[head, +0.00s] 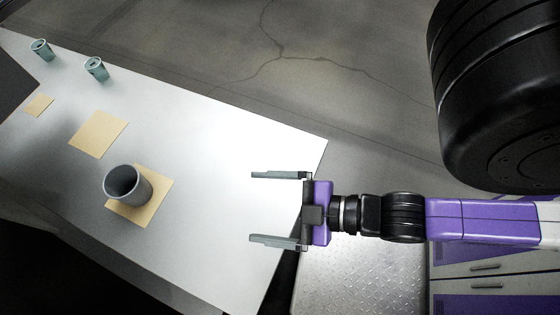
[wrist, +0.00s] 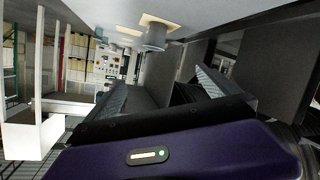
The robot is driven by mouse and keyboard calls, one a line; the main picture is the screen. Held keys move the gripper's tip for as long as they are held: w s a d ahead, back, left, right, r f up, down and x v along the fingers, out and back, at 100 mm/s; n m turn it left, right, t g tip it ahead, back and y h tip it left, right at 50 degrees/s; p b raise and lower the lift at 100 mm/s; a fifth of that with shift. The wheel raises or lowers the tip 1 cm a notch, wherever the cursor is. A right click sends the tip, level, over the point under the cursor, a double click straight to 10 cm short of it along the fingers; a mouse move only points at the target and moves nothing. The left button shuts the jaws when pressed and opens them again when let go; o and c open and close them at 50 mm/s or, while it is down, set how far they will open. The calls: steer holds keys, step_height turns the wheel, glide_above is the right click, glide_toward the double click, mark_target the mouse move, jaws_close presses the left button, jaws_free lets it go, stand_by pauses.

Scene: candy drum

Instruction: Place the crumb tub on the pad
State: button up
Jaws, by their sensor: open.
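A grey open-topped tub (head: 140,190), which I take for the crumb tub, stands upright on a tan pad (head: 152,212) on the white table. It also shows upside down in the wrist view (wrist: 155,40), with its pad (wrist: 160,20) behind its base.
Two small teal cups (head: 41,49) (head: 96,69) stand near the table's upper left edge. The white table top (head: 215,170) is clear between the tub and my gripper. Purple-fronted drawers (head: 485,285) stand at lower right.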

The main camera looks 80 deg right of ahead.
steer(key=s+r+m, duration=0.1)
steer(key=m, duration=0.1)
steer(key=s+r+m, duration=0.1)
steer(key=s+d+r+m, duration=0.1)
steer(key=m, duration=0.1)
steer(key=shift+r+m+h, duration=0.3)
steer(key=shift+r, duration=0.1)
steer(key=shift+c, duration=0.4)
stand_by(0.6)
